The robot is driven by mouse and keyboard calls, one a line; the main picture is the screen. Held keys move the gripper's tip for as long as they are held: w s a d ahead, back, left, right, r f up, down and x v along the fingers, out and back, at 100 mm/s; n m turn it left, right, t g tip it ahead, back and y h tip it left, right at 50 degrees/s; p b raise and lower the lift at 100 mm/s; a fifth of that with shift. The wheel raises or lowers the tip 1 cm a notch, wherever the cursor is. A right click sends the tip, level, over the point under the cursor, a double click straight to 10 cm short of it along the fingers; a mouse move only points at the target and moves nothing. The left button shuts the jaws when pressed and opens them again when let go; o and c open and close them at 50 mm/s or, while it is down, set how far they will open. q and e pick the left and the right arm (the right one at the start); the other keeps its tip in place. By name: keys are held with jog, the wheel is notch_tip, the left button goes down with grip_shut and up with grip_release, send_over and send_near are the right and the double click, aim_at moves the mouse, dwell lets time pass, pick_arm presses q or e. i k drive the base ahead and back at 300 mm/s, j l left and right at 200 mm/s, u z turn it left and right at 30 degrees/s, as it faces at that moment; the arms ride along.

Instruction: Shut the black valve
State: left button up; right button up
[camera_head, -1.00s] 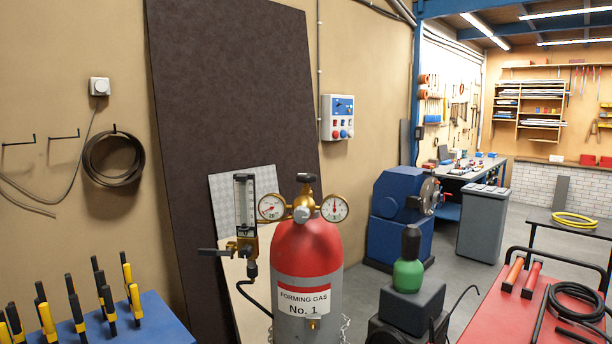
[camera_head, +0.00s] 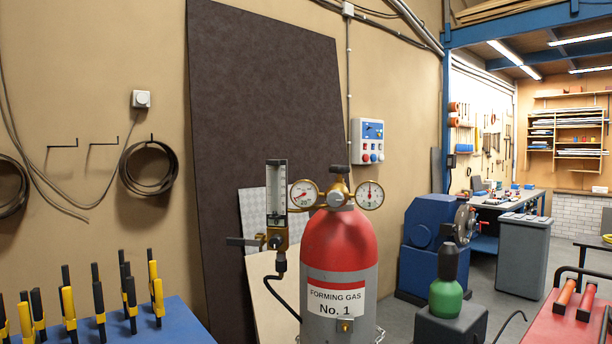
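A red and grey gas cylinder (camera_head: 340,247) labelled "FORMING GAS No. 1" stands upright at the centre of the head view. A brass regulator with two round gauges (camera_head: 304,194) sits on its top, with a black knob (camera_head: 340,169) above it. A clear flowmeter tube (camera_head: 276,187) is fixed upright left of the gauges. A black valve handle (camera_head: 242,241) sticks out to the left at the flowmeter's base. I cannot tell from the view whether either black part is open or shut. Neither of my grippers is in view.
A blue table (camera_head: 180,325) with several black and yellow clamps stands at lower left. A green bottle (camera_head: 446,298) and a red table (camera_head: 560,325) are at right. A dark panel (camera_head: 265,110) leans on the wall behind the cylinder. Grey floor shows at right.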

aim_at(339, 170)
jog(key=i+l+u, duration=0.2)
jog(key=u, duration=0.25)
jog(key=i+l+u, duration=0.15)
jog(key=l+u, duration=0.15)
jog(key=u, duration=0.15)
jog(key=i+l+u, duration=0.1)
jog(key=l+u, duration=0.25)
jog(key=u, duration=0.15)
